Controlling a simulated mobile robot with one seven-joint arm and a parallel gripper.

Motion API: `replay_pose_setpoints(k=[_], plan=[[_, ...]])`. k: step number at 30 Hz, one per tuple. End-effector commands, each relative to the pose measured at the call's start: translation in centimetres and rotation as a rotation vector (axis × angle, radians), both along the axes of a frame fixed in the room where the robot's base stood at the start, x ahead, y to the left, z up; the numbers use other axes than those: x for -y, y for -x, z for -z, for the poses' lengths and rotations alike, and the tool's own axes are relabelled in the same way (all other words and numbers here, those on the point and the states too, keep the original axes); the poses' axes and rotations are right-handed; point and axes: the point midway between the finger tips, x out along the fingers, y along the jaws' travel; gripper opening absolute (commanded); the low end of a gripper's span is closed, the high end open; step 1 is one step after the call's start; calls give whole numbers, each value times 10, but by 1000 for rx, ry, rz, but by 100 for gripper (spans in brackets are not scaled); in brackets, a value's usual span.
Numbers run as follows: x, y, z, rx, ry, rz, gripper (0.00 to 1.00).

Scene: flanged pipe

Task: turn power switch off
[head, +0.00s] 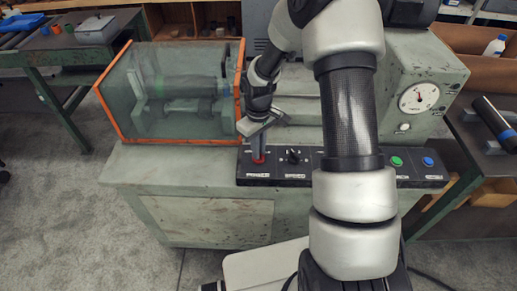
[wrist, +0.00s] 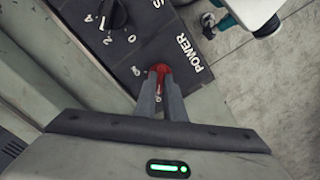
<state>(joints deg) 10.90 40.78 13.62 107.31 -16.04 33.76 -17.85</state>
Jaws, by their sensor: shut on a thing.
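The power switch is a red knob (head: 259,158) at the left end of the black control panel (head: 330,181). In the wrist view the red switch (wrist: 160,69) sits between my fingertips, beside the white word POWER. My gripper (head: 258,156) reaches down onto it, and its two grey fingers (wrist: 160,80) are shut on the knob. The fingers hide most of the knob and part of its markings, so I cannot tell which position it points to.
A black rotary selector (head: 293,156) is just right of the switch. Green (head: 396,162) and blue (head: 428,162) buttons are at the panel's right. A clear orange-edged guard (head: 170,92) stands left of my gripper. A dial gauge (head: 419,97) is at right.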

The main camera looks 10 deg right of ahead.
Motion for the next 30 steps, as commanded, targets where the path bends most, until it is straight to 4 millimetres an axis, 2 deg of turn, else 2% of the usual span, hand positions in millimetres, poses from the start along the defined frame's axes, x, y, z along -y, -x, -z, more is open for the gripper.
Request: replay_pose_setpoints(k=[8,9,12,23,26,30], plan=[[0,-1,-1,1,0,-4,0],[0,0,-1,1,0,-4,13],[0,0,0,1,0,-4,28],[0,-1,-5,1,0,-1,28],[0,-1,-16,2,0,-1,28],[0,-2,-46,6,1,-1,28]])
